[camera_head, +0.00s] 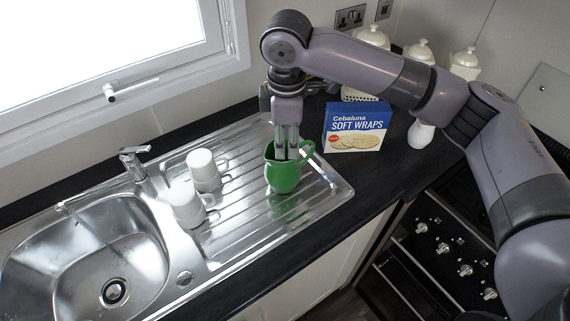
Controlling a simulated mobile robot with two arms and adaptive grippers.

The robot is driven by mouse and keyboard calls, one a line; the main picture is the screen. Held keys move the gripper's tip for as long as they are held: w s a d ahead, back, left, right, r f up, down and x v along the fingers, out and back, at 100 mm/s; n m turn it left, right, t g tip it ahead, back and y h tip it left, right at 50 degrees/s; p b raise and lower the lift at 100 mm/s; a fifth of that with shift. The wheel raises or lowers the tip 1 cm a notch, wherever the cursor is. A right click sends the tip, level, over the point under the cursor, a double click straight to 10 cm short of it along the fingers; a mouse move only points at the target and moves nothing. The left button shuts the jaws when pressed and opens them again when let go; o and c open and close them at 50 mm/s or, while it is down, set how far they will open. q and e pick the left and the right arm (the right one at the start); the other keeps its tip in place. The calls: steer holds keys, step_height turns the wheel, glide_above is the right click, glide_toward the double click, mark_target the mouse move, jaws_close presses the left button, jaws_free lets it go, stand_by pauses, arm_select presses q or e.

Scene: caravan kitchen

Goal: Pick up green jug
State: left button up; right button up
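The green jug (283,178) stands upright on the ribbed steel draining board (237,231), near its right end, with its handle to the upper right. My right gripper (287,156) points straight down over the jug. Its fingertips overlap the jug's mouth and upper rim, and their ends are hard to make out. I cannot tell whether the fingers are open or shut, or whether they touch the jug. My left gripper is not in view.
Two white mugs (203,170) (186,205) stand left of the jug, near the tap (134,163) and sink bowl (75,262). A Soft Wraps box (356,127), a white bottle (421,134) and lidded white canisters (465,63) stand right and behind. Stove knobs (443,248) are at lower right.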

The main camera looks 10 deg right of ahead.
mark_target(285, 167)
step_height(285, 167, down, 3)
steer(key=shift+w+f, duration=0.1)
steer(key=shift+w, duration=0.05)
steer(key=shift+f+p, duration=0.5)
steer(key=shift+p, duration=0.2)
steer(key=f, duration=0.2)
steer(key=f+p, duration=0.1)
steer(key=shift+w+a+f, duration=0.1)
steer(key=shift+w+f, duration=0.1)
steer(key=shift+f, duration=0.5)
steer(key=shift+c, duration=0.2)
jaws_close()
steer(key=shift+w+r, duration=0.1)
